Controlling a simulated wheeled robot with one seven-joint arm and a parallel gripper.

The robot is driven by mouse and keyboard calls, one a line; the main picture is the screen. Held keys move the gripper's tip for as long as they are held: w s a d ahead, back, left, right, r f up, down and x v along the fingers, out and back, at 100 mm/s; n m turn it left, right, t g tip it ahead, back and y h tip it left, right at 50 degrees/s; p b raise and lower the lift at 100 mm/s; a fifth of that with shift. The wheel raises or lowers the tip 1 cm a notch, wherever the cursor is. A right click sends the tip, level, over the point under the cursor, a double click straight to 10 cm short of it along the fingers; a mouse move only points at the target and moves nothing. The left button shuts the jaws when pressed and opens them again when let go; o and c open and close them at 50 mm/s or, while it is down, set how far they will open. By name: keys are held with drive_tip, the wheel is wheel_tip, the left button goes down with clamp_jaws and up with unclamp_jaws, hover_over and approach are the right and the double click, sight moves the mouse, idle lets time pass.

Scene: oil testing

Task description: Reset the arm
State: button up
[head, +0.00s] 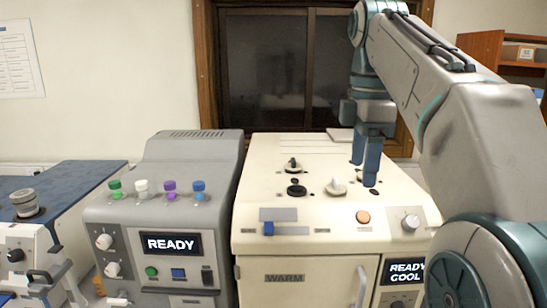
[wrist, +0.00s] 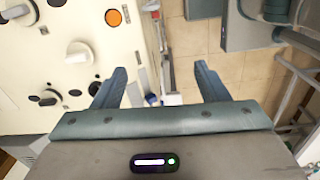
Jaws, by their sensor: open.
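My gripper (head: 364,165) points down above the right part of the cream machine's top in the head view. Its blue-grey fingers are apart with nothing between them, as the wrist view also shows (wrist: 158,88). My arm reaches in from the right side of the head view. In the wrist view, the machine's top (wrist: 50,75) lies to the left of the fingers.
A grey machine (head: 125,225) reading "READY" stands left of the cream one, with green, white, purple and blue caps on top. A blue-topped machine (head: 80,195) is at far left. A dark window (head: 262,70) is behind. Tiled floor (wrist: 185,65) shows in the wrist view.

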drive_tip(key=s+f+m+t, duration=0.1)
drive_tip(key=s+f+m, duration=0.3)
drive_tip(key=f, duration=0.6)
drive_tip(key=s+f+m+t+b, duration=0.1)
drive_tip(key=s+f+m, duration=0.4)
drive_tip(key=f, duration=0.5)
drive_tip(key=s+f+m+t+b, duration=0.1)
drive_tip(key=s+f+m, duration=0.3)
drive_tip(key=f+m, duration=0.4)
wheel_tip(320, 180, down, 3)
drive_tip(key=shift+s+r+t, duration=0.1)
drive_tip(key=shift+s+t, duration=0.2)
